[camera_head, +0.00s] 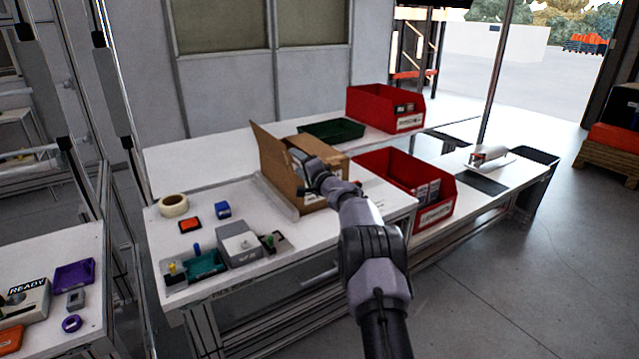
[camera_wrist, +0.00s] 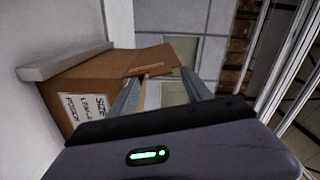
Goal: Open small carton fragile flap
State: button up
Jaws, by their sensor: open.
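A brown cardboard carton (camera_head: 318,199) stands on the white workbench. One tall flap (camera_head: 267,152) stands raised on its left side, and another flap or top panel lies flatter at the back right. My gripper (camera_head: 302,163) is over the carton's near top edge and hides part of its opening. In the wrist view the carton (camera_wrist: 85,92) shows a white label, too blurred to read fully. A flap (camera_wrist: 150,61) juts out by the fingertips of my open gripper (camera_wrist: 163,75). I cannot tell whether a finger touches it.
A dark green tray (camera_head: 331,130) sits behind the carton. Red bins (camera_head: 385,106) stand at the back right and to the right (camera_head: 408,182). A tape roll (camera_head: 173,206), a grey box (camera_head: 237,244) and small coloured items lie on the left. The bench front is partly clear.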

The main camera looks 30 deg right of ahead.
jog(key=s+p, duration=0.1)
jog(key=s, duration=1.3)
jog(key=shift+s+d, duration=0.25)
jog(key=shift+s, duration=0.15)
jog(key=s+a+r+n+g+y, duration=0.2)
jog(key=a+r, duration=0.1)
jog(key=a, duration=0.5)
jog(key=s+a+r+n+g+y, duration=0.1)
jog(key=s+a+r+n+y, duration=0.15)
jog(key=a, duration=0.45)
jog(key=s+a+r+n+g+y, duration=0.1)
jog(key=s+a+r+g+y, duration=0.15)
jog(key=a, duration=0.55)
jog(key=s+a+r+n+g, duration=0.1)
jog(key=s+a+n+g, duration=0.25)
jog(key=s+a, duration=0.95)
jog(key=s+d+f+g+h, duration=0.1)
jog(key=s+f+h, duration=0.1)
jog(key=s, duration=0.9)
jog(key=s+d+f+n+g+h, duration=0.1)
jog(key=s+d+f+g+h, duration=0.1)
jog(key=s, duration=1)
notch_tip(320, 180, down, 3)
jog(key=shift+s+r+h, duration=0.2)
jog(key=shift+s+h, duration=0.1)
jog(key=shift+h, duration=0.5)
